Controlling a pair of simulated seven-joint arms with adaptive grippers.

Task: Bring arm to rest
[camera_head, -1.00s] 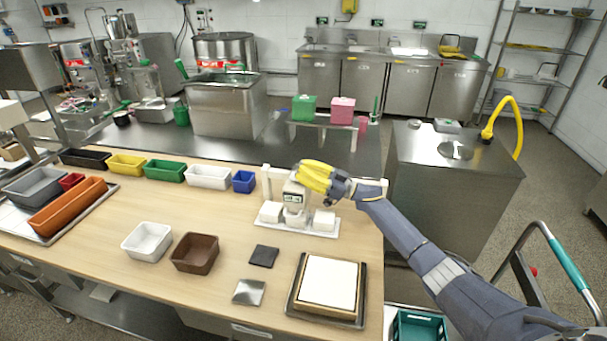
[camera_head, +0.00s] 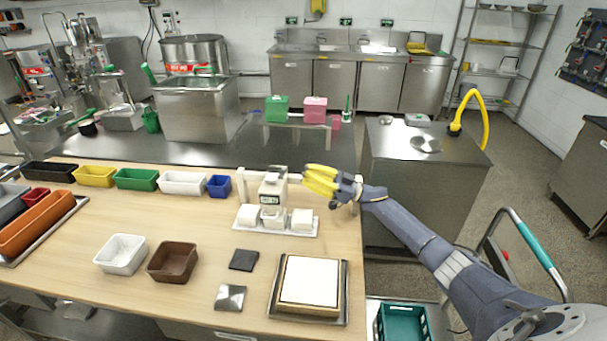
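My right gripper (camera_head: 308,180) has yellow fingers and points left. It is at the right side of a small white device (camera_head: 272,192) with a display, above the table's right edge. The fingers look spread apart, with nothing seen between them. My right arm reaches in from the lower right. My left gripper is not in view.
The wooden table (camera_head: 195,225) carries a white bin (camera_head: 121,254), a brown bin (camera_head: 173,262), a dark square (camera_head: 243,260), a metal square (camera_head: 230,297) and a framed white board (camera_head: 309,282). Coloured bins line its back edge. A steel cabinet (camera_head: 410,200) stands to the right.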

